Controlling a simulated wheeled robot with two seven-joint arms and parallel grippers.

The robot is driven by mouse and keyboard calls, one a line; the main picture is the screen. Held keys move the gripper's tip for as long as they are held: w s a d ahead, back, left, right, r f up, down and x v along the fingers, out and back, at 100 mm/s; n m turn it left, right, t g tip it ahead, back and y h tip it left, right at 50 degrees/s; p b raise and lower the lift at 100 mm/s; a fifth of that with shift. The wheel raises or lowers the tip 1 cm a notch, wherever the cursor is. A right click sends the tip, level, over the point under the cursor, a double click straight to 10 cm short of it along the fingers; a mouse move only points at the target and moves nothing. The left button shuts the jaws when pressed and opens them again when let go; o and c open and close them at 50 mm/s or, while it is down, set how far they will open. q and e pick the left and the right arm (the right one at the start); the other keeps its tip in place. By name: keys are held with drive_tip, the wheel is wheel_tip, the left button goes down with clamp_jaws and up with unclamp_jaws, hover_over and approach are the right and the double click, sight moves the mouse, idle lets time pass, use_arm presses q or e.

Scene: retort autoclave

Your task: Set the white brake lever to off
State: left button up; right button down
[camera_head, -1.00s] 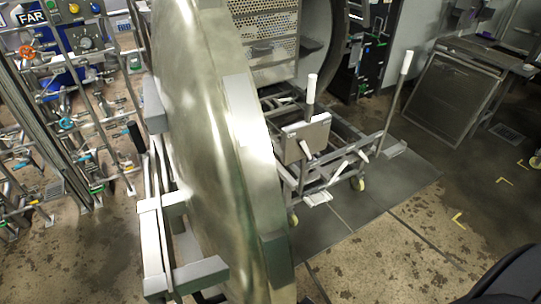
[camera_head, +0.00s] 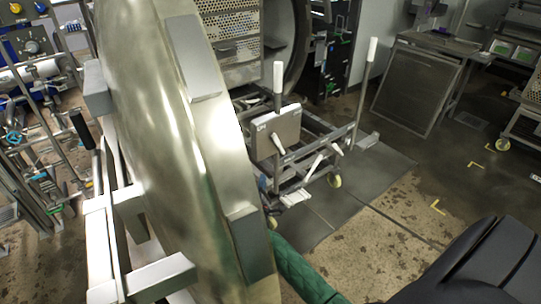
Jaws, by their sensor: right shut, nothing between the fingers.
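A trolley (camera_head: 300,170) stands beyond the big round metal door. On its near end is a grey box panel (camera_head: 287,128) with small pale labels too small to read. A short white lever (camera_head: 278,144) sticks out of the panel's front, slanting downward. I take it as the brake lever, but cannot be sure. Two tall white-handled bars stand upright, one behind the panel (camera_head: 278,76) and one at right (camera_head: 372,50). My left gripper is out of view.
The round door (camera_head: 170,120) with its side brackets (camera_head: 155,275) fills the left and centre. The open round chamber mouth (camera_head: 300,45) is behind the trolley. A grey frame cart (camera_head: 418,90) stands at back right. Floor (camera_head: 400,205) right of the trolley is clear.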

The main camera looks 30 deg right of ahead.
sight(278, 144)
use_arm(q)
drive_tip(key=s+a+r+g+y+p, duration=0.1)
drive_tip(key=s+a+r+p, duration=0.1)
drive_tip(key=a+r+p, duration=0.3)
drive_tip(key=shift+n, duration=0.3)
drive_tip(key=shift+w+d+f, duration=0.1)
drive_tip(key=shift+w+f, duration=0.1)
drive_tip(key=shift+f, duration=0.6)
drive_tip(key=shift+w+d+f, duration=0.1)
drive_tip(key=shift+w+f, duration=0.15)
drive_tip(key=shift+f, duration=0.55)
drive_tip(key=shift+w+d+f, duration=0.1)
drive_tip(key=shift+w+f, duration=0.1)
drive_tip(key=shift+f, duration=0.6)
use_arm(e)
drive_tip(key=w+d+r, duration=0.6)
drive_tip(key=w+d, duration=0.2)
drive_tip(key=d, duration=0.1)
drive_tip(key=shift+w+d+r, duration=0.2)
drive_tip(key=shift+r, duration=0.05)
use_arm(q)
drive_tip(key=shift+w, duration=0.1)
